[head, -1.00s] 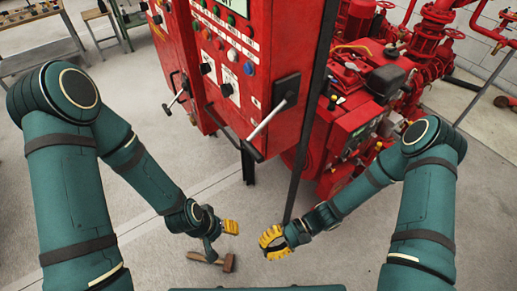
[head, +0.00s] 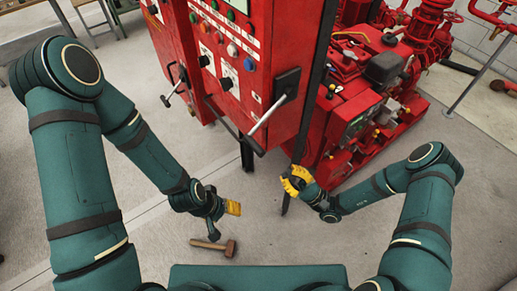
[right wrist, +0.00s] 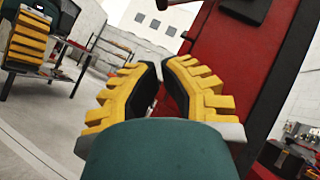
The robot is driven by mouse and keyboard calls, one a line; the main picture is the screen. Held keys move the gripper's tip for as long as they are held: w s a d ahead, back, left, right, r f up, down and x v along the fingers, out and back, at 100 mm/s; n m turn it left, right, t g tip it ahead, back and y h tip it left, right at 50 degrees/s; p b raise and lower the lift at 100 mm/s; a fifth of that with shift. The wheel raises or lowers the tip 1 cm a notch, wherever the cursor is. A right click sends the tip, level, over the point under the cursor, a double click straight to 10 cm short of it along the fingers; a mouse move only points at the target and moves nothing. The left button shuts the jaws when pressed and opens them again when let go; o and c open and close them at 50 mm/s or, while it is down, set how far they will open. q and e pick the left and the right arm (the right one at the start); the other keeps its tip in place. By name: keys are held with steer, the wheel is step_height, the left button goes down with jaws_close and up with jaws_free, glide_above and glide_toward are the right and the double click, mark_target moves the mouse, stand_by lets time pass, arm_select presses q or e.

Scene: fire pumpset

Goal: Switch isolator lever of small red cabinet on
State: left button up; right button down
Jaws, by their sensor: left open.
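A red cabinet (head: 255,60) with buttons and lamps stands at top centre of the head view. A black-based isolator lever (head: 270,115) with a pale handle sits on its right side, pointing down-left. Another lever (head: 175,88) with a black grip is on the red cabinet part further left. I cannot tell which part is the small cabinet. My left gripper (head: 230,207) is open and empty below the cabinet. My right gripper (head: 296,181) is below and right of the right lever, apart from it. In the right wrist view its fingertips (right wrist: 160,70) nearly meet, with nothing visible between.
A hammer (head: 215,246) lies on the floor below my left gripper. A red pump set (head: 365,110) stands right of the cabinet. A dark upright post (head: 312,100) runs along the cabinet's right edge. Open floor lies below the cabinet.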

mark_target(258, 150)
arm_select(q)
steer(key=shift+w+r+p, duration=0.15)
steer(key=shift+r+p, duration=0.25)
steer(key=shift+p, duration=0.05)
arm_select(e)
steer(key=shift+s+r+x, duration=0.3)
steer(key=shift+s+x, duration=0.1)
steer(key=shift+x, duration=1.75)
steer(key=shift+s+r+x, duration=0.3)
steer(key=shift+s+x, duration=0.05)
steer(key=shift+x, duration=1.8)
steer(key=shift+s+r+x, duration=0.3)
steer(key=shift+s+x, duration=0.1)
steer(key=shift+x, duration=1.75)
steer(key=shift+d, duration=0.1)
